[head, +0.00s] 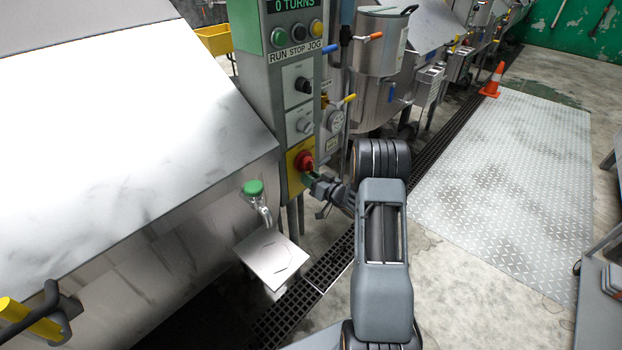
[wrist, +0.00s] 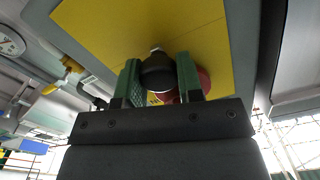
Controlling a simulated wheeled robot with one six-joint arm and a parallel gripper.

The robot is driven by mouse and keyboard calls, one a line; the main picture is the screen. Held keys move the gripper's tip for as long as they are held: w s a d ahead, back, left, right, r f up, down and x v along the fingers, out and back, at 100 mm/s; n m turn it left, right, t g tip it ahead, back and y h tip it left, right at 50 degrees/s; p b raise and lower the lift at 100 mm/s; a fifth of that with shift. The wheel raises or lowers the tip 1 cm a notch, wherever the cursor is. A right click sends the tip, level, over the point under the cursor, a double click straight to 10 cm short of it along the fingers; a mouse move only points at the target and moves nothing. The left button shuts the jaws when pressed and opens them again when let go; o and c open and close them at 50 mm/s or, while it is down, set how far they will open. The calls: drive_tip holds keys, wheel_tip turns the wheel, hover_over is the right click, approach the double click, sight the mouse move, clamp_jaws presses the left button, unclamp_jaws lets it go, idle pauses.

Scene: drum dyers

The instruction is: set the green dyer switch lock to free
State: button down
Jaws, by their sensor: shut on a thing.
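The dyer's control panel has a red rotary switch (head: 304,160) on a yellow plate (head: 293,177) near its bottom. My gripper (head: 310,178) reaches this switch from the right in the head view. In the wrist view, my gripper (wrist: 159,80) has its two green-padded fingers shut on a dark rounded knob (wrist: 158,71) in front of the switch. Part of the red switch (wrist: 203,83) shows behind the right finger, and the yellow plate (wrist: 150,25) fills the top. The fingers and knob hide most of the switch, so its setting cannot be read.
A large pale drum body (head: 120,110) fills the left. Metal vessels (head: 380,45) stand behind. A floor grate (head: 330,265) runs below; the floor plate (head: 510,180) at right is clear.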

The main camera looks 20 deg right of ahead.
wheel_tip(320, 180, down, 2)
drive_tip(key=shift+f+b, duration=0.2)
drive_tip(key=shift+b, duration=1)
drive_tip(key=shift+r, duration=0.1)
drive_tip(key=c, duration=0.8)
unclamp_jaws()
drive_tip(key=shift+o, duration=0.2)
drive_tip(key=v, duration=1.3)
drive_tip(key=shift+s+d+b, duration=0.15)
drive_tip(key=shift+s+b, duration=0.2)
drive_tip(key=shift+b, duration=0.05)
